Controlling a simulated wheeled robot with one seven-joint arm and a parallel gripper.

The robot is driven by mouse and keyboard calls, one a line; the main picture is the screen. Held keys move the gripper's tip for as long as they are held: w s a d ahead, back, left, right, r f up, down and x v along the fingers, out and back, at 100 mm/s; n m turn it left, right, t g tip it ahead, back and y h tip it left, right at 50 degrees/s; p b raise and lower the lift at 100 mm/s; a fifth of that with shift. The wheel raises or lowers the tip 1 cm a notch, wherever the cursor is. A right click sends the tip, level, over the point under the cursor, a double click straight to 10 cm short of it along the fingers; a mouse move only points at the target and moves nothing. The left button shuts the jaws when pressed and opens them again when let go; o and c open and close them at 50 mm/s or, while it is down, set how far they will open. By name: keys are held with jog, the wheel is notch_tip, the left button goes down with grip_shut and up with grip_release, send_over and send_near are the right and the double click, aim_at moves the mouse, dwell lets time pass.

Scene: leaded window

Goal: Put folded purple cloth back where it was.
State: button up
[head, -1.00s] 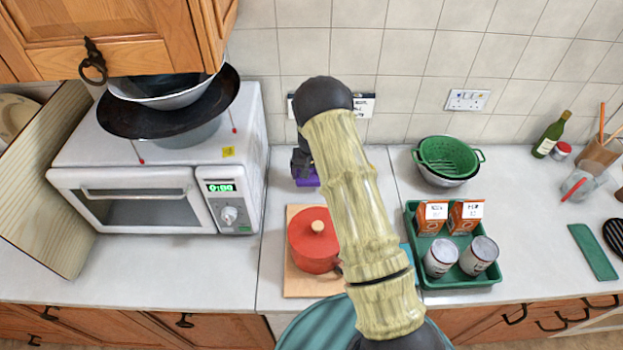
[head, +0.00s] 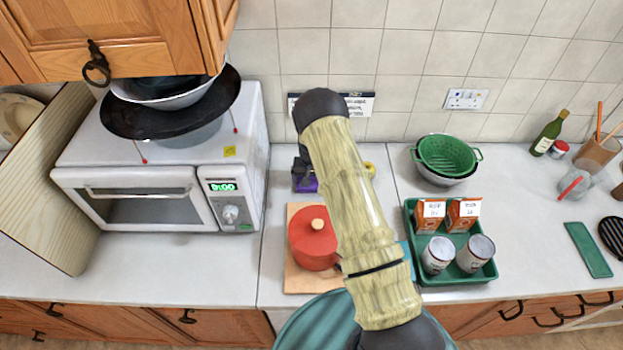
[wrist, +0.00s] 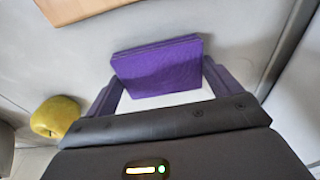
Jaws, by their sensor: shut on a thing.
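The folded purple cloth (wrist: 158,65) is a flat, layered block in the wrist view. My gripper (wrist: 162,76) is shut on it, with a finger at each side of its near edge. Whether the cloth touches the counter is unclear.
A red pot (head: 312,252) stands on a wooden board (head: 296,284) in front of the gripper. The microwave (head: 150,185) is to the left. A yellow fruit (wrist: 55,117) lies beside the gripper. A green tray (head: 462,278) with boxes and cans is to the right.

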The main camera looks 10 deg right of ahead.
aim_at(312, 185)
jog(key=shift+f, duration=0.2)
jog(key=o, duration=0.6)
jog(key=shift+r, duration=0.1)
jog(key=shift+r, duration=0.25)
jog(key=shift+s+a+r+b, duration=0.1)
jog(key=shift+s+r+b, duration=0.15)
jog(key=shift+r+b, duration=1.15)
jog(key=shift+s+r+b, duration=0.2)
jog(key=shift+r+b, duration=0.05)
jog(key=shift+r, duration=2.25)
jog(key=shift+s+a+r+b, duration=0.1)
jog(key=shift+s+r+b, duration=0.15)
jog(key=shift+r+b, duration=1.15)
jog(key=shift+r+p, duration=0.55)
jog(key=shift+p, duration=0.05)
